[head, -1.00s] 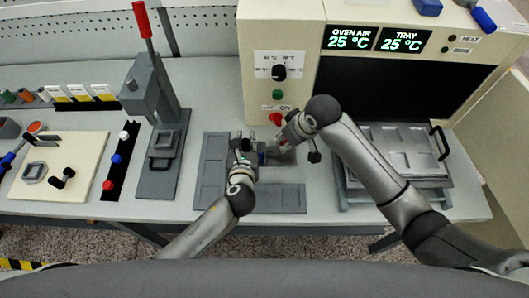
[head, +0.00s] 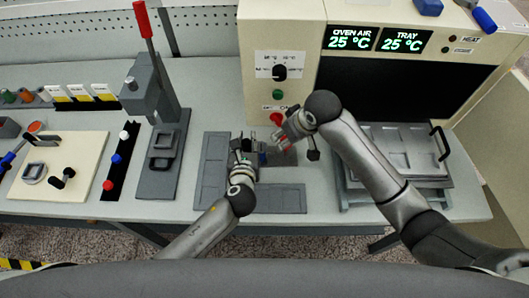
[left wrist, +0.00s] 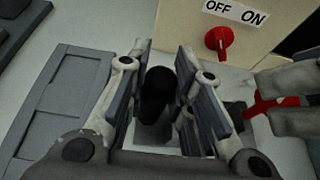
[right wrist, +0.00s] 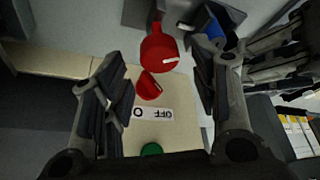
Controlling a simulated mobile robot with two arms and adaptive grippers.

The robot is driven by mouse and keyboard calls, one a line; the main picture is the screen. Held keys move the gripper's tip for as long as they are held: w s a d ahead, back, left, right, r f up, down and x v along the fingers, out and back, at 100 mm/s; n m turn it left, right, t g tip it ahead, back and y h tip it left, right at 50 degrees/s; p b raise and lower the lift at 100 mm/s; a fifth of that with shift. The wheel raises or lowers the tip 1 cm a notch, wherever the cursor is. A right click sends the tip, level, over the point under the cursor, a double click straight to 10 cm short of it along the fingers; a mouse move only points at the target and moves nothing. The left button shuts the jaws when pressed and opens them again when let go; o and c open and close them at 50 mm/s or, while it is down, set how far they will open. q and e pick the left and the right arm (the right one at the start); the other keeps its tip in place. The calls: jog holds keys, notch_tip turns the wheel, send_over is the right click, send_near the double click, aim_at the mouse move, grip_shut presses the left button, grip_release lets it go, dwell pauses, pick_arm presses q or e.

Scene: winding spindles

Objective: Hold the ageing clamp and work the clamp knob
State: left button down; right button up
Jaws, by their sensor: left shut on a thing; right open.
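The ageing clamp shows only in part, at the shallow grey tray in the middle of the bench. My left gripper (head: 245,150) is shut on its black upright grip (left wrist: 157,92), with the fingers on both sides. The red clamp knob (right wrist: 158,50) shows between the spread fingers of my right gripper (right wrist: 160,85), which is open. The knob also shows in the left wrist view (left wrist: 268,104), beside a right finger. I cannot tell whether that finger touches it.
The oven's red OFF/ON switch (left wrist: 219,40) is close behind the grippers. The oven (head: 283,95) stands behind, with a metal tray (head: 405,150) to the right. A press with a red lever (head: 143,20) stands left. The grey tray (head: 214,175) lies under the clamp.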

pick_arm(q)
jog(key=shift+a+f, duration=0.1)
jog(key=shift+f, duration=0.05)
pick_arm(e)
jog(key=shift+r, duration=3.25)
pick_arm(q)
jog(key=c, duration=1.6)
grip_release()
jog(key=o, duration=0.4)
jog(key=shift+w, duration=0.1)
pick_arm(e)
jog(key=shift+w, duration=0.1)
pick_arm(q)
jog(key=v, duration=1.2)
pick_arm(e)
jog(key=shift+f, duration=0.1)
